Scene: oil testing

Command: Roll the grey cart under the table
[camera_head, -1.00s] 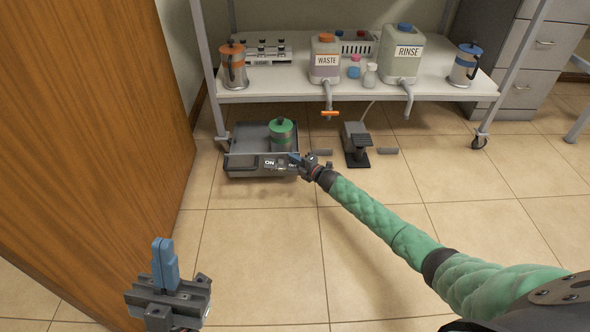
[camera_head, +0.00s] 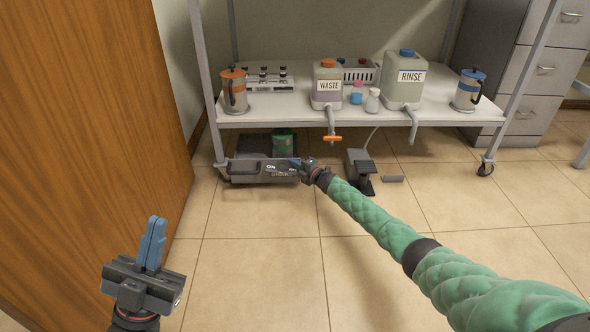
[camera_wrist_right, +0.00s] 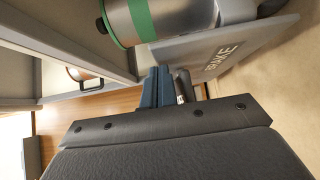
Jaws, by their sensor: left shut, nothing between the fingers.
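The low grey cart (camera_head: 245,170) stands on the floor at the left end of the white table (camera_head: 290,116). Its back part is below the tabletop, and its front panel shows at the table's front edge. A metal canister with a green band (camera_head: 283,142) rides on it, its top hidden by the tabletop. My right gripper (camera_head: 298,165) is at the right end of the front panel. In the right wrist view, its blue fingers (camera_wrist_right: 162,88) are beside the panel marked BRAKE (camera_wrist_right: 225,55); what lies between them is unclear. My left gripper (camera_head: 151,243) is shut and empty, well in front of the cart.
A wooden panel (camera_head: 90,130) stands close on the left. A table leg (camera_head: 206,85) rises near the cart's left side. A wheeled leg (camera_head: 487,166) is farther right. Tiled floor in front is clear.

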